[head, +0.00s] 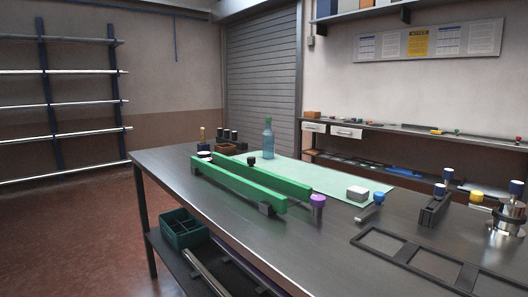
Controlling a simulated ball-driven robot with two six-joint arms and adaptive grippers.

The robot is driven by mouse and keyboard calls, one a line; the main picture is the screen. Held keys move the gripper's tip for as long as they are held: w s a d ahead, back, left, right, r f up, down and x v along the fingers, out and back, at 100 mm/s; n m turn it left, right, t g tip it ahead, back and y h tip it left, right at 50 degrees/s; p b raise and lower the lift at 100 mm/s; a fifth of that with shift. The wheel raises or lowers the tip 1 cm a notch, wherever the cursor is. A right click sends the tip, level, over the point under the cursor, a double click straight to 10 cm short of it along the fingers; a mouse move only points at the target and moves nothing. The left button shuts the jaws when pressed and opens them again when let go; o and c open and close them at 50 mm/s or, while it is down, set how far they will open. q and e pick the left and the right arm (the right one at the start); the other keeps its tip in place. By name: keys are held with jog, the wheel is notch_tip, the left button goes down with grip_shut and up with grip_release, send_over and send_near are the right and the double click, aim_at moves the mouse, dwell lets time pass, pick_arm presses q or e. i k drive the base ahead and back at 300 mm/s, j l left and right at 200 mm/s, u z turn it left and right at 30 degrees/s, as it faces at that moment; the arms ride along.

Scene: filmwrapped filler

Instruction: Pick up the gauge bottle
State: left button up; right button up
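A translucent teal bottle (267,140) stands upright on the pale green mat (330,177) near the far edge of the dark metal bench (185,167). It is the only thing here that I can tell is a bottle; no gauge marks can be made out on it. Nothing touches it from above. Neither of my grippers is in view.
Two long green rails (238,184) lie in front of the bottle. A purple-capped piece (317,204), a white block (357,194) and a dark frame (402,249) are to the right. A shiny metal vessel (508,218) stands at the right edge. The mat's middle is clear.

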aim_at(268, 134)
jog(key=i+j, duration=0.15)
jog(key=j, duration=0.25)
jog(key=i+j+z, duration=0.1)
jog(key=j, duration=0.3)
jog(key=i+j, duration=0.2)
jog(key=j, duration=0.2)
jog(key=i+j+z, duration=0.1)
jog(key=j, duration=0.3)
jog(key=i+j, duration=0.15)
jog(key=j, duration=0.25)
jog(key=i+j+z, duration=0.1)
jog(key=j, duration=0.35)
